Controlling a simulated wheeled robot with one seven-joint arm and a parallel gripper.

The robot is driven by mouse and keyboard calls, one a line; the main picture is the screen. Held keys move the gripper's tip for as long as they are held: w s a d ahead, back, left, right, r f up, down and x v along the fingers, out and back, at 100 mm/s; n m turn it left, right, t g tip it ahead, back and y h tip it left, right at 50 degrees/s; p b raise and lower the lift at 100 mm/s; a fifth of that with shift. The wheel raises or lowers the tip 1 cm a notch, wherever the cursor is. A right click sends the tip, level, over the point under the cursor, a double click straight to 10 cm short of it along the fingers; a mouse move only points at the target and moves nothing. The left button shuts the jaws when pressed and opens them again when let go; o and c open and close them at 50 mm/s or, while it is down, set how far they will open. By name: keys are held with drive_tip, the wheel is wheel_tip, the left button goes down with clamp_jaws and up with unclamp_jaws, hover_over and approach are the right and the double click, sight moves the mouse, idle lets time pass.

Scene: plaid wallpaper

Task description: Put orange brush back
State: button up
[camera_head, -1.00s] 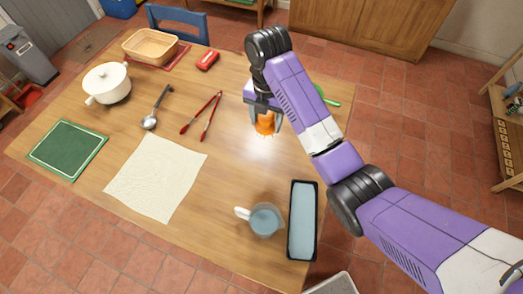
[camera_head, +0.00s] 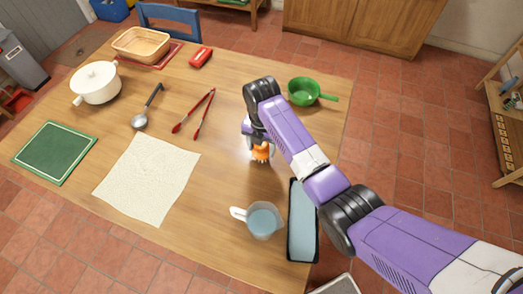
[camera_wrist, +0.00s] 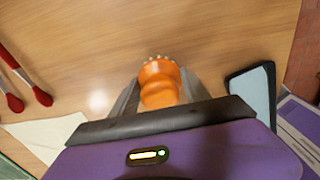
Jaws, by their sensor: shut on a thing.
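The orange brush (camera_head: 262,152) is between the fingers of my gripper (camera_head: 258,146), over the right-middle part of the wooden table. In the wrist view the orange brush (camera_wrist: 159,84) shows a rounded body with pale bristle tips at its far end. My gripper (camera_wrist: 158,88) is shut on it, one grey finger on each side. Whether the brush touches the table cannot be told. A blue-grey tray with a dark rim (camera_head: 291,222) lies at the right table edge, nearer than the brush, and shows in part in the wrist view (camera_wrist: 252,92).
A glass jug (camera_head: 263,221) stands left of the tray. A green pan (camera_head: 304,92) is behind my arm. Red tongs (camera_head: 196,113), a ladle (camera_head: 141,120), a cream cloth (camera_head: 148,180), a white pot (camera_head: 96,84) and a green mat (camera_head: 55,153) lie to the left. Bare table surrounds the brush.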

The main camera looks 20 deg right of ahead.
drive_tip(key=shift+f, duration=1.25)
drive_tip(key=shift+f, duration=0.15)
drive_tip(key=o, duration=1.2)
wheel_tip(320, 180, up, 12)
drive_tip(key=shift+r, duration=0.2)
